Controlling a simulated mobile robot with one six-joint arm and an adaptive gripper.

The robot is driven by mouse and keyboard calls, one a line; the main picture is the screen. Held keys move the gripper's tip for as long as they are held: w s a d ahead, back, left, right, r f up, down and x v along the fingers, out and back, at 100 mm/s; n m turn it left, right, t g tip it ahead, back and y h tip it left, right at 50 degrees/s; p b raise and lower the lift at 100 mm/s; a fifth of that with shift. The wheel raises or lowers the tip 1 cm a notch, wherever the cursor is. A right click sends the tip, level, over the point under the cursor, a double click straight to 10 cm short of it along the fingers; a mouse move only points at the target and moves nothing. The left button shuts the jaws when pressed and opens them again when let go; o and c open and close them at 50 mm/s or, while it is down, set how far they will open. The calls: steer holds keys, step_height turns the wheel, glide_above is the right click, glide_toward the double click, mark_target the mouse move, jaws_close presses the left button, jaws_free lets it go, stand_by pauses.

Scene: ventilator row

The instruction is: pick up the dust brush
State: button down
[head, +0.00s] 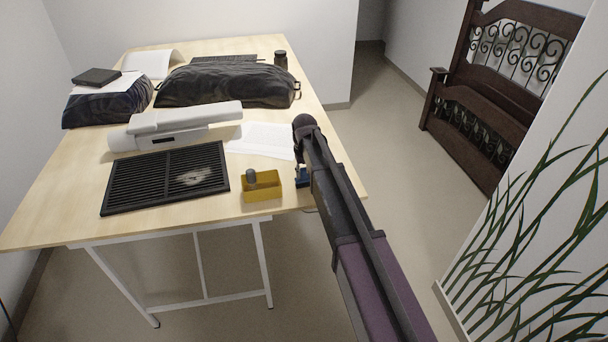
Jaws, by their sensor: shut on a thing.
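My arm reaches over the right side of the wooden table, and its wrist hides much of my gripper (302,168). The gripper points down near the table's front right edge, just right of a yellow box. It is shut on a small dark blue thing (302,182), seemingly the dust brush; only a little of it shows. I cannot tell whether it touches the table.
The yellow box (262,193) holds a small grey cylinder (251,176). Left of it lies a black slatted grille (150,180) with a pale dusty patch. Behind are a white device (180,122), papers (262,139), dark bags (225,85) and a dark jar (280,60).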

mark_target(304, 168)
steer(key=shift+r+p, duration=1.6)
steer(key=shift+r, duration=0.1)
steer(key=shift+s+r, duration=0.2)
steer(key=shift+r, duration=0.05)
steer(key=s+d, duration=0.3)
steer(key=s, duration=0.4)
steer(key=s+d+r+p, duration=0.1)
steer(key=s+d, duration=0.2)
steer(key=s, duration=0.4)
steer(key=shift+s, duration=0.2)
steer(key=shift+d, duration=0.1)
steer(key=c, duration=1)
jaws_free()
steer(key=c, duration=0.3)
steer(key=shift+c, duration=0.2)
steer(key=shift+w+d, duration=0.1)
steer(key=shift+d, duration=0.05)
